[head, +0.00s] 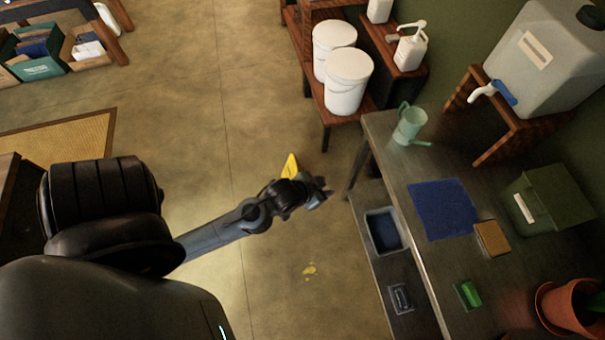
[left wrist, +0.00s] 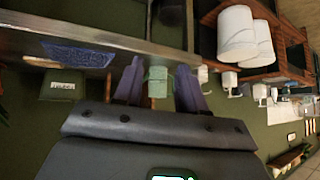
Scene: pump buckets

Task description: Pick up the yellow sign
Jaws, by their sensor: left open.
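The yellow sign (head: 291,164) is on the floor in the head view, beyond my left gripper. Only its upper part shows; my wrist hides the rest. My left gripper (head: 322,189) is in front of the sign, its fingers pointing right toward the workbench. In the left wrist view my left gripper (left wrist: 160,68) is open, with nothing held between its fingers. The pale green jug shows in the gap between them, farther back. The sign cannot be made out in the left wrist view. My right gripper is not in view.
The workbench (head: 435,260) stands at right, its edge near my gripper. It bears a green jug (head: 409,124), blue cloth (head: 443,207) and sponge (head: 492,238). White buckets (head: 348,84) stand on a wooden stand behind.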

